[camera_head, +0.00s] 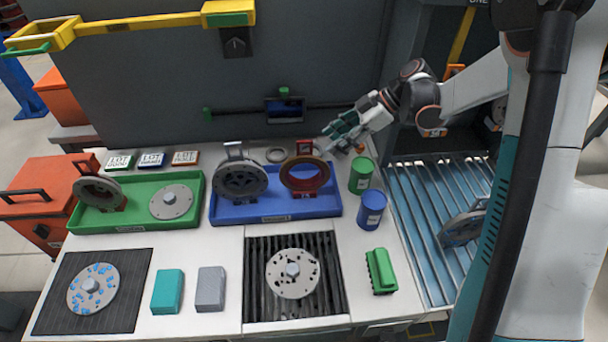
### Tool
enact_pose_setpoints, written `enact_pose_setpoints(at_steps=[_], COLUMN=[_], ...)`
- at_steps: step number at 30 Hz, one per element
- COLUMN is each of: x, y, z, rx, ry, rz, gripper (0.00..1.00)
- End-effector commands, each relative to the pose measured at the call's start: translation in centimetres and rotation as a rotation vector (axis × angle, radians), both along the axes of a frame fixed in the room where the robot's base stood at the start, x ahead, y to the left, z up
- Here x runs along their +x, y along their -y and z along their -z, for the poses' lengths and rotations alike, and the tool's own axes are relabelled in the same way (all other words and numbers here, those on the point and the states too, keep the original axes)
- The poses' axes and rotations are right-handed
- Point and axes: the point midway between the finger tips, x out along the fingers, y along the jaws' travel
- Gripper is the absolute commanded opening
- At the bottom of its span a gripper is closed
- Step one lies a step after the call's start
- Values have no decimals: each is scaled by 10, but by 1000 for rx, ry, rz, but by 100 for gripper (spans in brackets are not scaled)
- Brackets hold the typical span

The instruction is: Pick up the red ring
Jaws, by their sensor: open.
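The red ring (305,189) sits tilted in the right half of the blue tray (240,219), its opening facing the camera. A dark grey flanged housing (241,181) stands in the same tray to its left. My gripper (329,137) reaches in from the right, above and slightly right of the ring in the picture. It is open, with teal fingers, and holds nothing. It appears apart from the ring. A small red block (304,147) shows behind the ring, near the fingers.
A green can (361,176) and a blue can (372,209) stand right of the tray. A green tray (150,220) with metal parts lies left. A slatted roller conveyor (420,215) is at the right. A grey wall rises behind the table.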

Motion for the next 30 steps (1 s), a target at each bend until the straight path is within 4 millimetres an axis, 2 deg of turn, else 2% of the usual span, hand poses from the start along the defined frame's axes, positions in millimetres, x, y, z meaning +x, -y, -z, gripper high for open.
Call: enact_pose_setpoints(at_steps=[1, 7, 17, 25, 30], x=[0, 1, 2, 5, 6], y=[-8, -32, -47, -75, -81], z=[11, 34, 47, 72, 76], rx=[0, -1, -1, -1, -1], ry=[0, 0, -1, -1, -1], rz=[-1, 0, 1, -1, 2], gripper=[48, 48, 48, 48, 48])
